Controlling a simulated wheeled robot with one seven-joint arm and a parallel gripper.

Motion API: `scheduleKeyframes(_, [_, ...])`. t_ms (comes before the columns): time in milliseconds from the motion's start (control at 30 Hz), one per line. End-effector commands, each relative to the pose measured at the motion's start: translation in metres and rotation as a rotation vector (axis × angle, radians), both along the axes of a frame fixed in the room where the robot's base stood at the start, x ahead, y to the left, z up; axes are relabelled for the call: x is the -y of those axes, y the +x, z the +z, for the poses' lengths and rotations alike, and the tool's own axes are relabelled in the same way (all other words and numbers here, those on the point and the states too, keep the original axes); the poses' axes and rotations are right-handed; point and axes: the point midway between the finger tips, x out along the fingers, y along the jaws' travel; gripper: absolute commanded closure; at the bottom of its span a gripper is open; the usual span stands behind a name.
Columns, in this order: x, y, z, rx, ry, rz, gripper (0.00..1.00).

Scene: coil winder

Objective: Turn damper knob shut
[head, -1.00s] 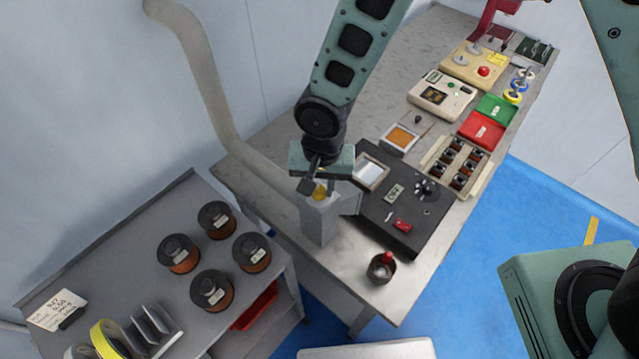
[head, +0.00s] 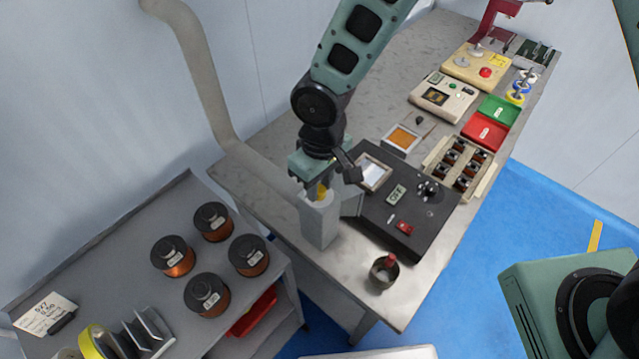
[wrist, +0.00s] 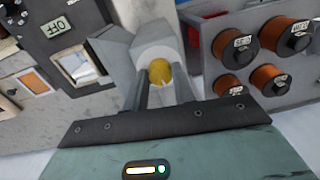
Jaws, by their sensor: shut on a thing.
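The yellow damper knob (wrist: 160,73) sits on the end of a grey duct box (head: 318,222) at the near left edge of the bench. My gripper (head: 322,192) is over the box from above, and its two fingers in the wrist view (wrist: 164,92) stand on either side of the knob, shut on it. A pale notch shows at the knob's lower edge in the wrist view. In the head view my gripper hides most of the knob, and a little yellow (head: 321,190) shows between the fingers.
A black control panel (head: 385,235) with a red switch (head: 405,228) lies right of the box. A metal cup (head: 383,273) stands near the bench front. A grey shelf (head: 120,240) with several copper spools is at left. A pale duct pipe (head: 200,75) runs down the wall.

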Motion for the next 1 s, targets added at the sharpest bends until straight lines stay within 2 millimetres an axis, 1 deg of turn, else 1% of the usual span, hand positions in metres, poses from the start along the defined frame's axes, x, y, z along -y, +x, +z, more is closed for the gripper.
scheduleKeyframes(200, [-0.0006,0.0008,0.0007,0.001,0.001,0.205,0.96])
scheduleKeyframes(500, [-0.0007,0.0012,0.0012,0.002,0.002,0.452,0.96])
scheduleKeyframes(700, [-0.0011,0.0013,0.0013,0.002,0.001,0.566,0.96])
scheduleKeyframes(1000, [-0.0013,0.0015,0.0013,0.003,0.002,0.647,0.96])
